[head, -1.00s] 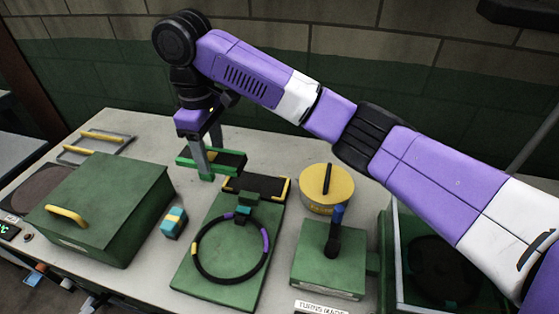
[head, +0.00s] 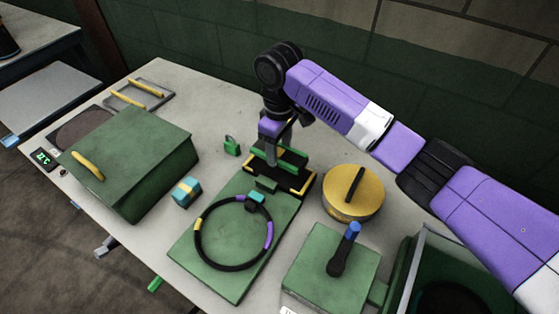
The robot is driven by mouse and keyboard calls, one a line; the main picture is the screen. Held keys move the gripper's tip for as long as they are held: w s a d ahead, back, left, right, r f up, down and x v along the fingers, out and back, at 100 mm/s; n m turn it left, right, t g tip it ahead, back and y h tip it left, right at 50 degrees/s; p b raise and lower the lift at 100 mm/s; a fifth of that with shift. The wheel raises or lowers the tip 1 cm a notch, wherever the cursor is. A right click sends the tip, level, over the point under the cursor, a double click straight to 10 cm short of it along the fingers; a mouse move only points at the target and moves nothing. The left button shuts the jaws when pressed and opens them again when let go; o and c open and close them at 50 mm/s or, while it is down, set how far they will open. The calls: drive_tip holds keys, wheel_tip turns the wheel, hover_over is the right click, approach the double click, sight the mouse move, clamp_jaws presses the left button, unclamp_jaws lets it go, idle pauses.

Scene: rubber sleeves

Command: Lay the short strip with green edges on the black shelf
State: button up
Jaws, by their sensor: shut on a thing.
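My gripper (head: 272,158) points down and is shut on the short strip with green edges (head: 291,155). The strip is dark in the middle, and a green edge shows along it. It is over the black shelf (head: 303,186), a low black surface with yellow edging at the back end of the green board. The strip and my fingers hide part of the shelf. I cannot tell whether the strip touches it.
A black ring with coloured bands (head: 240,263) lies on the green board (head: 190,252). A yellow round tin (head: 345,205) stands close right of the shelf. A green padlock-like thing (head: 232,147) stands left. A green box (head: 130,150) and small block (head: 187,192) are further left.

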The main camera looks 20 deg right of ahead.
sight(279, 171)
drive_tip(key=shift+f, duration=2.95)
drive_tip(key=shift+f, duration=0.1)
drive_tip(key=o, duration=1.1)
wheel_tip(279, 171, up, 12)
drive_tip(key=shift+r+b, duration=0.15)
drive_tip(key=shift+b, duration=0.65)
